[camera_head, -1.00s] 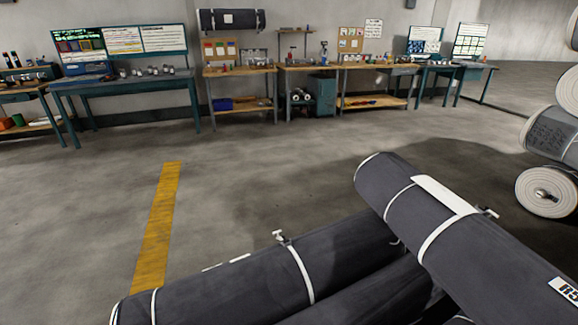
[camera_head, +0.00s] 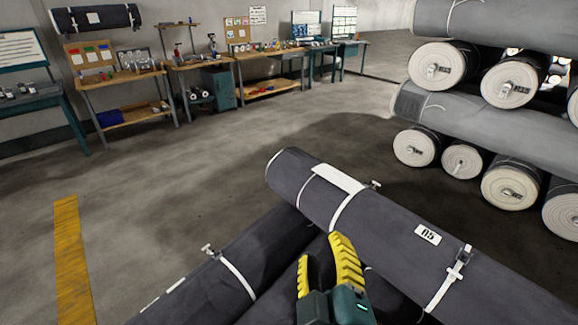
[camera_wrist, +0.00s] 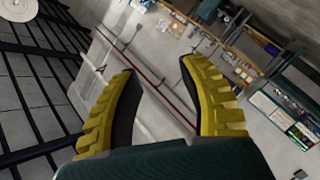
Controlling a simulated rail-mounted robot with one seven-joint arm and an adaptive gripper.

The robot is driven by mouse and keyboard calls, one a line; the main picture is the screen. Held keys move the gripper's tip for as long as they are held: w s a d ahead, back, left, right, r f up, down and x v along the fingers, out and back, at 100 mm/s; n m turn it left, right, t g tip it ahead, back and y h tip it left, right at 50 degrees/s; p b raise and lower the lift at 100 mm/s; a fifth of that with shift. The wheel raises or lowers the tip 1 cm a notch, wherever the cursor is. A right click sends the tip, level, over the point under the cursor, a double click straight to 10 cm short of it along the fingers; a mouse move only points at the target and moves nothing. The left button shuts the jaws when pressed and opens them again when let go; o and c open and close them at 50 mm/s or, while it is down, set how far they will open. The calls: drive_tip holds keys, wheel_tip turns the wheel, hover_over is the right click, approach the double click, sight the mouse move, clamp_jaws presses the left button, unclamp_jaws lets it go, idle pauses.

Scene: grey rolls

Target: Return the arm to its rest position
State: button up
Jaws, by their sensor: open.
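My gripper (camera_head: 328,268) shows at the bottom middle of the head view, with yellow ridged fingers on a dark green body. Its fingers point up and stand apart with nothing between them. In the wrist view my gripper (camera_wrist: 158,85) is open and empty, with the far workbenches, wall and floor beyond the fingertips. In the head view the gripper appears in front of a dark grey roll (camera_head: 385,225) with white straps and a label reading 05. I cannot tell the gap between them.
More dark rolls (camera_head: 235,265) lie under the labelled one. Stacked grey rolls (camera_head: 480,115) stand at the right. Workbenches (camera_head: 125,80) line the far wall, with a hanging roll (camera_head: 95,18) above. The floor (camera_head: 170,185) with its yellow stripe (camera_head: 72,260) is clear.

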drive_tip(key=s+d+r+m+t, duration=0.1)
drive_tip(key=s+r+m+t, duration=0.3)
drive_tip(key=r, duration=0.4)
drive_tip(key=s+r+m+t, duration=0.2)
drive_tip(key=s+r+m, duration=0.1)
drive_tip(key=r+m, duration=0.4)
wheel_tip(320, 180, up, 37)
drive_tip(key=p, duration=3.8)
drive_tip(key=shift+d+r+n, duration=0.15)
drive_tip(key=shift+d+n, duration=0.05)
drive_tip(key=shift+n, duration=0.1)
drive_tip(key=shift+a, duration=0.1)
